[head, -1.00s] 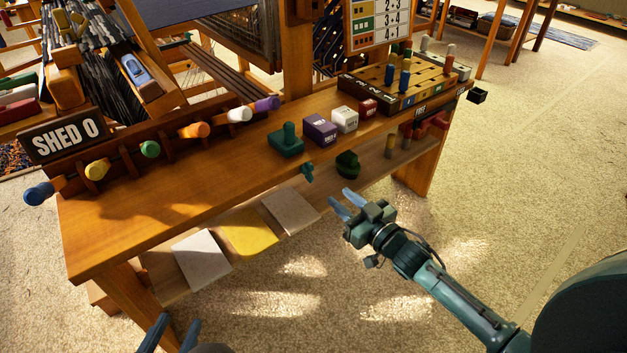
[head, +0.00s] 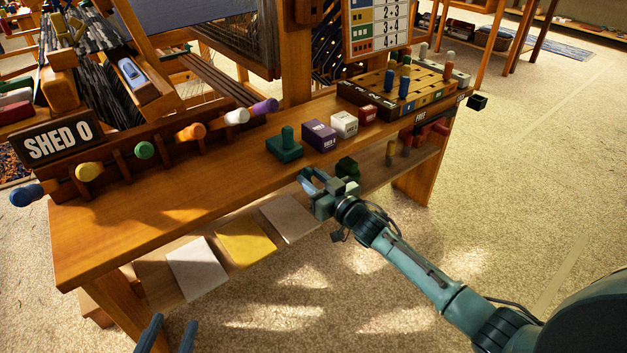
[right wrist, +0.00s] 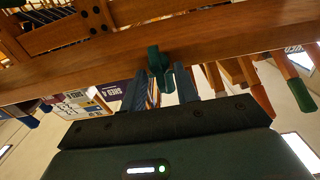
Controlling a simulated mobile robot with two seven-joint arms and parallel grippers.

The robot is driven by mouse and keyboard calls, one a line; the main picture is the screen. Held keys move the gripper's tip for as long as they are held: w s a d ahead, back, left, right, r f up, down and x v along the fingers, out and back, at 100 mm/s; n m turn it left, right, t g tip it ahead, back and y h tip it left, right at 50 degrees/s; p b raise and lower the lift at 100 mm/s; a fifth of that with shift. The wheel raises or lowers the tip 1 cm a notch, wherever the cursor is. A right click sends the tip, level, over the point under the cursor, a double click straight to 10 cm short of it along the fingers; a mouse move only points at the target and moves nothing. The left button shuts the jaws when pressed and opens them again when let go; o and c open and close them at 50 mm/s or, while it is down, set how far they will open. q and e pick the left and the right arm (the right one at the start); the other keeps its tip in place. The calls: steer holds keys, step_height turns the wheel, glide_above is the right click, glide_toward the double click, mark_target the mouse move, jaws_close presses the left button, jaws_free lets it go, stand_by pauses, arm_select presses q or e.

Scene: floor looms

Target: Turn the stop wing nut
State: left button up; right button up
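The stop wing nut is a small dark green winged piece on the front edge of the wooden bench (head: 150,220). In the right wrist view the wing nut (right wrist: 157,62) hangs at the beam's edge, ahead of and between my right fingertips. My right gripper (head: 311,180) is open at the bench's front edge, and its two fingers (right wrist: 161,90) stand apart on either side of the nut; contact is not clear. In the head view the gripper hides the nut. My left gripper (head: 168,334) is open and empty at the bottom, below the bench.
A green block with a knob (head: 285,146), a purple block (head: 319,134) and a white block (head: 344,124) stand on the bench above my right gripper. A dark green piece (head: 347,168) is just right of it. Several coloured pegs line the left; pads (head: 245,243) lie below.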

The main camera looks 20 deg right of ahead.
steer(key=c, duration=0.6)
steer(key=shift+n, duration=0.3)
steer(key=n, duration=0.2)
steer(key=shift+s+a+n+p, duration=0.1)
steer(key=shift+n+p, duration=0.2)
steer(key=shift+p, duration=0.1)
steer(key=n, duration=0.2)
steer(key=shift+f+n, duration=0.1)
steer(key=shift+n, duration=0.3)
steer(key=n, duration=0.3)
steer(key=shift+a+f, duration=0.1)
steer(key=shift+f, duration=0.05)
arm_select(q)
steer(key=shift+a, duration=0.1)
arm_select(e)
steer(key=shift+n, duration=1.9)
